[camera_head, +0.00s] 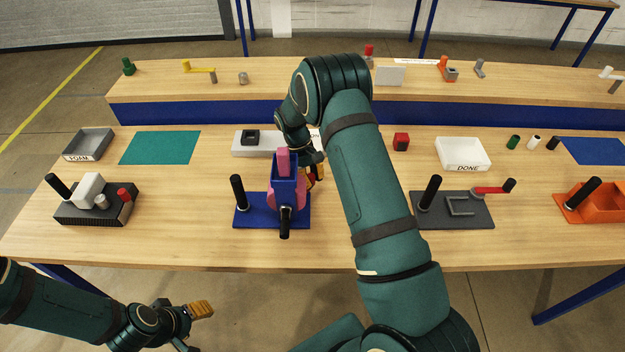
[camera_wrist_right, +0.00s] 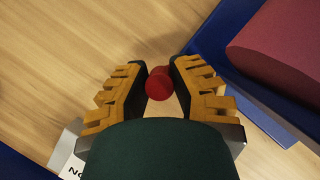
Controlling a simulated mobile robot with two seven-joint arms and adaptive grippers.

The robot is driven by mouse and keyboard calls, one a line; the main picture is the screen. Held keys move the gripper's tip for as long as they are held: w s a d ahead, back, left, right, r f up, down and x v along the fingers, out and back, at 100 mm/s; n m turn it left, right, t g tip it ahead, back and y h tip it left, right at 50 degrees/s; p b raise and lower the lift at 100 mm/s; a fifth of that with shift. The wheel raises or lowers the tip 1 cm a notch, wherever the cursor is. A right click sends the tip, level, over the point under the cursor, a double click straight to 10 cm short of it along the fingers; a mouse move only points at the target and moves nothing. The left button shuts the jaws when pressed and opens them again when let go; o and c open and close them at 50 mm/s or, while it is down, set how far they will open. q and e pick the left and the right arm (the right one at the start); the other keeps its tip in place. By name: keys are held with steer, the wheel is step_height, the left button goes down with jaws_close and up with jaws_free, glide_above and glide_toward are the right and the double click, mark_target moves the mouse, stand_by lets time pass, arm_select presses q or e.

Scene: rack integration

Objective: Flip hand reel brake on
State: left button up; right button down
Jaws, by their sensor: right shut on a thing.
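The hand reel stands on a blue base plate (camera_head: 243,216) near the front middle of the table. It has a blue frame (camera_head: 284,190), a pink drum (camera_head: 273,199) and black handles. My right gripper (camera_head: 314,177) is at the reel's right side, partly hidden by my arm. In the right wrist view, its orange-padded fingers (camera_wrist_right: 160,84) are shut on a small red knob (camera_wrist_right: 159,84). The reel's drum (camera_wrist_right: 280,50) shows beside them. The knob's mount and brake position are hidden. My left gripper (camera_head: 198,322) hangs low in front of the table, away from the reel.
A white plate with a small black block (camera_head: 250,137) lies behind the reel. A grey fixture (camera_head: 460,218) with a red lever stands to the right, a dark ribbed fixture (camera_head: 85,212) to the left. A white DONE box (camera_head: 462,150) and red block (camera_head: 401,141) stand behind.

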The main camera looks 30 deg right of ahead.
steer(key=shift+n, duration=0.3)
steer(key=c, duration=0.8)
jaws_free()
steer(key=shift+w, duration=0.1)
steer(key=v, duration=1.2)
steer(key=shift+a, duration=0.2)
steer(key=shift+f, duration=0.1)
